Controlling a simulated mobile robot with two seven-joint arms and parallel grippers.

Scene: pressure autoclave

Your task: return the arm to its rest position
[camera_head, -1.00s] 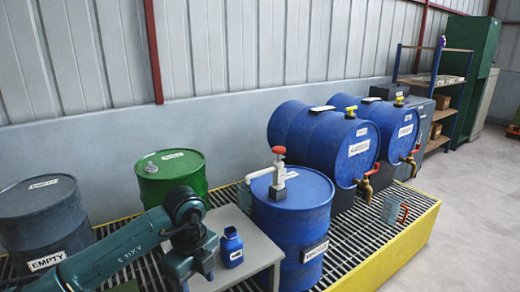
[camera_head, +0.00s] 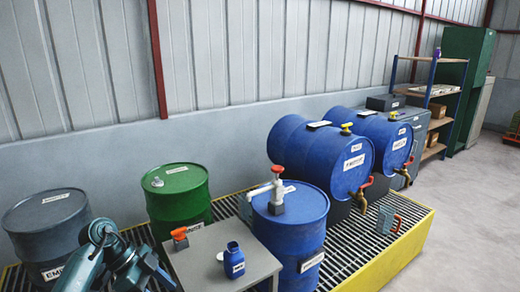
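My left arm (camera_head: 82,268) shows at the lower left corner, dark green, in front of the grey drum. Its gripper (camera_head: 150,272) is at the bottom edge, left of the small grey table (camera_head: 200,264); the fingers are cut off or unclear, so I cannot tell whether it is open or shut. An orange-topped item (camera_head: 180,238) is at the table's back left. My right gripper is not in view.
A grey drum (camera_head: 50,235), a green drum (camera_head: 178,205) and an upright blue drum (camera_head: 292,225) with a red-topped pump (camera_head: 278,185) surround the table. Two blue drums lie with taps over the yellow-edged grating (camera_head: 390,262).

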